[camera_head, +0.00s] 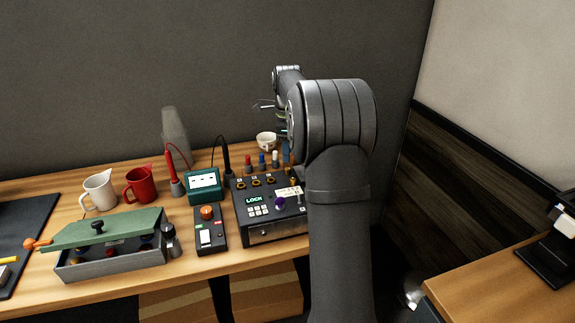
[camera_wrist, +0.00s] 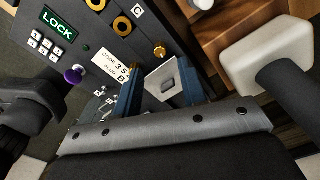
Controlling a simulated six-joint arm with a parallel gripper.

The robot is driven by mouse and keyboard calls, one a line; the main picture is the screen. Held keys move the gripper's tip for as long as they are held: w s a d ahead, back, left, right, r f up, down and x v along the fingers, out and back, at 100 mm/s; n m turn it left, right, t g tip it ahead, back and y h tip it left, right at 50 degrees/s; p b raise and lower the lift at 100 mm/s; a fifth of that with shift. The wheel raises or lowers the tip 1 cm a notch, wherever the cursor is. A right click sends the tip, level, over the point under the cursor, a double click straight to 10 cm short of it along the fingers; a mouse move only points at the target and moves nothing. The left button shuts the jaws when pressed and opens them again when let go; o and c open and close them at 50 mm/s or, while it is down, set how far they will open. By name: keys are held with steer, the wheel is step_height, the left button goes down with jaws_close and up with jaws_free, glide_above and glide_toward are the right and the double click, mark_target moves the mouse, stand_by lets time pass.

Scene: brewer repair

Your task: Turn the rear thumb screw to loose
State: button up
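A small gold knob (camera_wrist: 160,49) stands on the dark control box (camera_head: 262,236). It may be the rear thumb screw, but no label shows this, and I cannot tell whether it is tight or loose. In the wrist view a pale square plate (camera_wrist: 157,91) with a grey centre lies beyond the knob, seen between my fingers. My gripper (camera_wrist: 163,88) has two blue fingers standing apart with a gap between them, over the box's right part. I see nothing clearly clamped, and the knob lies outside the gap.
The box carries a purple knob (camera_wrist: 74,75), a keypad (camera_wrist: 44,44), a LOCK display (camera_wrist: 57,24) and gold ring sockets (camera_wrist: 122,26). Left of it are a switch unit (camera_head: 211,240), a teal meter (camera_head: 204,186), a green-lidded case (camera_head: 110,262) and two mugs. Colored plugs stand behind.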

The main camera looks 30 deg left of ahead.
mark_target(287, 169)
step_height(287, 169, down, 6)
steer(key=shift+r, duration=0.15)
jaws_close()
